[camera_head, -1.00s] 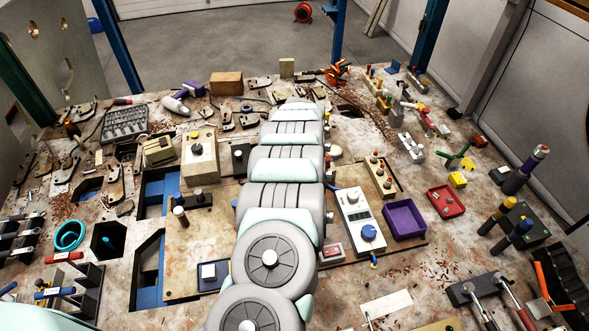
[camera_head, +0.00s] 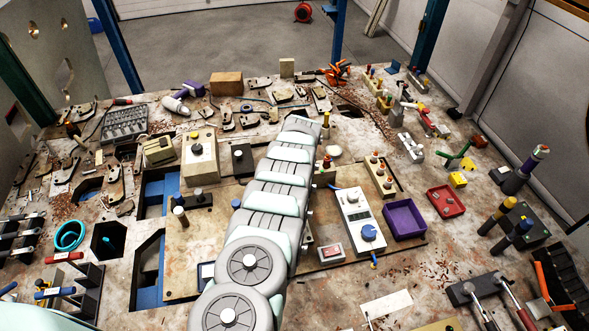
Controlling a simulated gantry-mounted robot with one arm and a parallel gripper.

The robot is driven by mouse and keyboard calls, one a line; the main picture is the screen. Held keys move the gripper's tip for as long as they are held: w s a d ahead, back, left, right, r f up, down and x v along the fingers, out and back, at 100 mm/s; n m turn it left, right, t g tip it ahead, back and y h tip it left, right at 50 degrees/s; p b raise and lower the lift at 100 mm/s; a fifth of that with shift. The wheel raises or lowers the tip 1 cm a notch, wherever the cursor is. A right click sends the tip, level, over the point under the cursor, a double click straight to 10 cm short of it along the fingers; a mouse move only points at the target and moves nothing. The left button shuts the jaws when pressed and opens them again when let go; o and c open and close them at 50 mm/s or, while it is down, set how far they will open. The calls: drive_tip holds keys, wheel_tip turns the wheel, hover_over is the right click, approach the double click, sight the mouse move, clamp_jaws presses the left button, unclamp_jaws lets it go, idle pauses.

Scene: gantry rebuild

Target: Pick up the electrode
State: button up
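No single thing in the head view can be picked out for sure as the electrode. Upright dark rods with coloured tops stand at the right: a yellow-topped rod (camera_head: 497,215), a blue-topped rod (camera_head: 512,236) and a tall purple-banded rod (camera_head: 524,170). I cannot tell whether any of these is the electrode. My arm reaches from the bottom centre up over the middle of the bench and hides what lies beneath it. My gripper is hidden beyond the arm's far end, so its opening and any hold are not shown.
The cluttered bench (camera_head: 444,262) bears a white meter with a blue knob (camera_head: 358,213), a purple tray (camera_head: 404,220) and a red tray (camera_head: 446,201). A beige box (camera_head: 199,161) stands left of my arm. Recesses cut the bench at left. Hammers (camera_head: 490,293) lie at lower right.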

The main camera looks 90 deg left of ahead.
clamp_jaws()
idle(0.5)
